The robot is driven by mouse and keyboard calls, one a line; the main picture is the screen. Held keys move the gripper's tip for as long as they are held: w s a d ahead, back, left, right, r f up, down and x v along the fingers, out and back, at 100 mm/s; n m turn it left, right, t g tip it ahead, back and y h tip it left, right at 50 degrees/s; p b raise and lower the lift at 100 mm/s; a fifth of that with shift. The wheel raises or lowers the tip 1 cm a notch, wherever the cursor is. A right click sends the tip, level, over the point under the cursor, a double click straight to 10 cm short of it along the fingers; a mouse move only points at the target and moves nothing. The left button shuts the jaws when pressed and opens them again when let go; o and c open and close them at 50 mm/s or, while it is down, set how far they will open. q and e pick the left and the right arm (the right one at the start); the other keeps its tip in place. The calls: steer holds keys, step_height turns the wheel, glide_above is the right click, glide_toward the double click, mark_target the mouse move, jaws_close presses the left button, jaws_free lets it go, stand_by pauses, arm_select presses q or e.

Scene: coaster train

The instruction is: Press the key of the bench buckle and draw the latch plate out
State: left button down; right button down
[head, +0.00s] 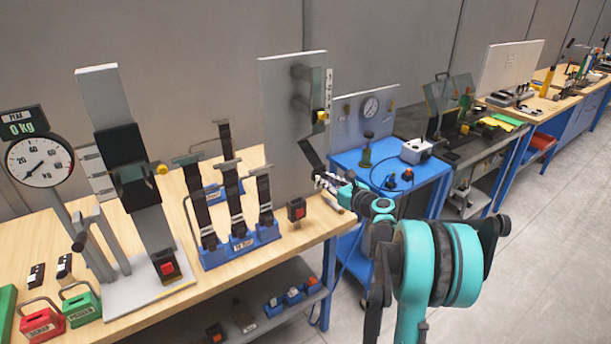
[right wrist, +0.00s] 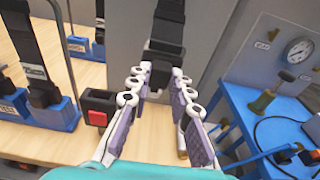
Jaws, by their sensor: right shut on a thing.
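A black buckle with a red key (head: 297,210) stands on the wooden bench top near its right end, and it also shows left of my fingers in the right wrist view (right wrist: 98,107). Nothing is seen inserted in it. A black strap (head: 312,154) hangs from the grey upright panel. My right gripper (head: 324,181) is at the strap's lower end, right of the buckle and above the bench. In the right wrist view its fingers (right wrist: 159,80) are shut on the dark latch plate (right wrist: 160,54) at the strap's end. The plate's tip is partly hidden by the fingers. My left gripper is not in view.
A blue rack (head: 240,248) with several strapped buckles stands left of the buckle. Farther left are a grey stand with another red-keyed buckle (head: 165,265) and a dial gauge (head: 40,160). The grey panel (head: 290,110) rises behind. A blue table (head: 400,165) stands right.

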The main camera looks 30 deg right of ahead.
stand_by(0.8)
step_height(320, 180, down, 10)
steer(key=b, duration=0.7)
steer(key=c, duration=1.7)
jaws_free()
steer(key=o, duration=0.4)
steer(key=shift+r, duration=0.1)
steer(key=s+r, duration=0.1)
steer(key=s, duration=1.1)
steer(key=shift+d+r, duration=0.3)
steer(key=shift+d, duration=0.15)
